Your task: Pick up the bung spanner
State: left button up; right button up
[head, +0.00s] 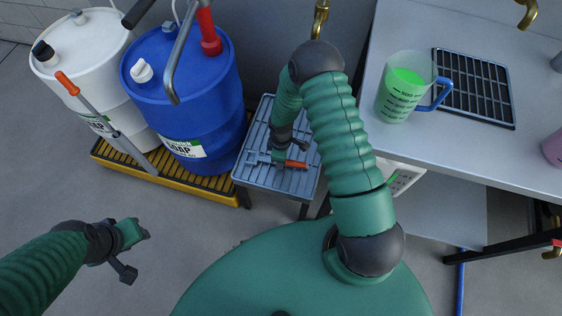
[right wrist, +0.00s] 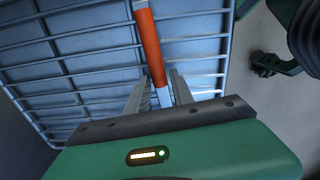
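The bung spanner (head: 295,164), with an orange handle and grey metal, lies on a slatted grey stand (head: 252,178) in the head view. My right gripper (head: 278,156) points down over the stand at the spanner and partly hides it. In the right wrist view the orange handle (right wrist: 147,40) runs up the picture, and its grey part passes between the two fingers (right wrist: 160,92) of my right gripper. The fingers are apart, with a gap on each side of the spanner. My left gripper (head: 137,236) is over the floor at the lower left, far from the spanner; its opening is unclear.
A blue drum (head: 190,110) and a white drum (head: 95,60) stand on a yellow-edged pallet (head: 105,157) left of the stand. Another orange-handled tool (head: 68,84) leans there. A bench (head: 400,25) with a green-filled jug (head: 400,90) is at the right. Open floor lies in front.

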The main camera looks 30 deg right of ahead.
jog(key=shift+d, duration=0.1)
grip_shut()
